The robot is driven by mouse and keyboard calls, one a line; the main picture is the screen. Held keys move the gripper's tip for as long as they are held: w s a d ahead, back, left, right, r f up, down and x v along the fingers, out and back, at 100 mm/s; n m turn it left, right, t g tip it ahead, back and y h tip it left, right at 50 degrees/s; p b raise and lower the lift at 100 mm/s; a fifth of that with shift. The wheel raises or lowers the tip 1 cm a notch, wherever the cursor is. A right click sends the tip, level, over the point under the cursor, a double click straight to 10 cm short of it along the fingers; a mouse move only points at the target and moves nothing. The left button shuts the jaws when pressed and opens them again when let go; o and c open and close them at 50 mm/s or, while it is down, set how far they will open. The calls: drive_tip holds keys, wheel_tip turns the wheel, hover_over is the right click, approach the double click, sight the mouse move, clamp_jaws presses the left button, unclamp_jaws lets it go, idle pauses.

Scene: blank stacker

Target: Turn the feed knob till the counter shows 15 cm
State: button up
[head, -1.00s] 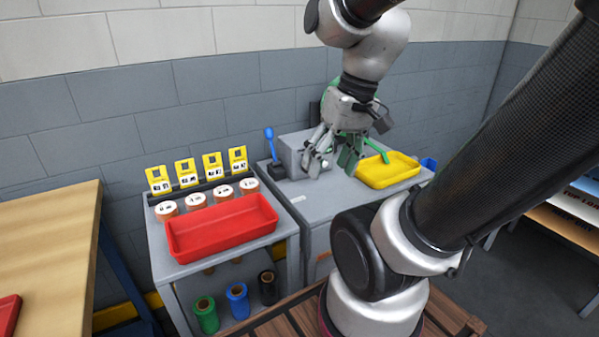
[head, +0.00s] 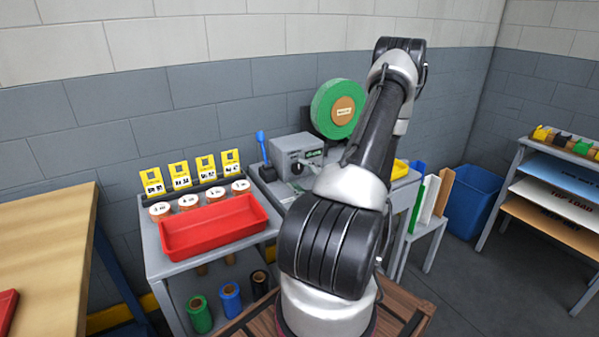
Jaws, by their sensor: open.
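A grey machine box (head: 291,150) stands on the grey cabinet behind the red tray, against the wall. A dark round knob (head: 297,169) sits on its front face. A small greenish panel (head: 314,154) is on the same face, too small to read, and I cannot tell whether it is the counter. A large green reel (head: 335,112) with a brown centre stands behind the box to the right. My arm rises in front of the right part of the cabinet. My gripper does not show; it is hidden or out of frame.
A red tray (head: 212,238) and several white-topped rolls stand on the left cart. A blue-handled tool (head: 262,145) stands left of the machine. The yellow tray (head: 400,168) is mostly covered by my arm. A blue bin (head: 474,202) stands on the right.

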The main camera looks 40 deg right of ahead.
sight(299, 169)
drive_tip(key=d+f+h, duration=0.1)
drive_tip(key=s+d+f+m+h, duration=0.1)
drive_tip(key=shift+s+d+f+g, duration=0.1)
drive_tip(key=shift+d+f+g, duration=0.05)
drive_tip(key=shift+d+g, duration=0.2)
drive_tip(key=x, duration=0.7)
drive_tip(key=shift+d, duration=0.25)
drive_tip(key=c, duration=1)
